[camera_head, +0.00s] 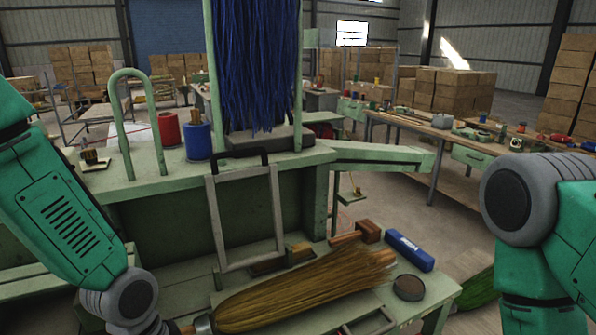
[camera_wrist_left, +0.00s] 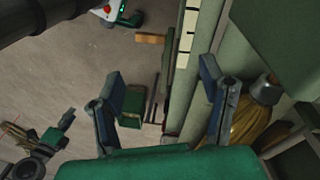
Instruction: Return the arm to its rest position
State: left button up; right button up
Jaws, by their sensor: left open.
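My left arm enters the head view from the left, its wrist low beside the bench; its fingers are not clear there.
A grey frame (camera_head: 216,225) with a black handle leans against the bench (camera_head: 160,182). A blue block (camera_head: 409,250), a wooden-handled tool (camera_head: 355,235) and a round dark tin (camera_head: 408,288) lie near the broom. Blue bristles (camera_head: 255,70) hang above.

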pick_arm(q)
jog(key=s+a+f+n+y, duration=0.1)
jog(key=s+a+f+n, duration=0.35)
jog(key=s+f, duration=0.35)
jog(key=s+a+f+n+y, duration=0.1)
jog(key=s+a+f+n, duration=0.5)
jog(key=s, duration=0.5)
notch_tip(320, 180, down, 19)
jog(key=w+d+m+t+b, duration=0.1)
jog(key=w+d+b, duration=0.1)
jog(key=b, duration=1.6)
jog(key=shift+w+d, duration=0.3)
jog(key=shift+w, duration=0.05)
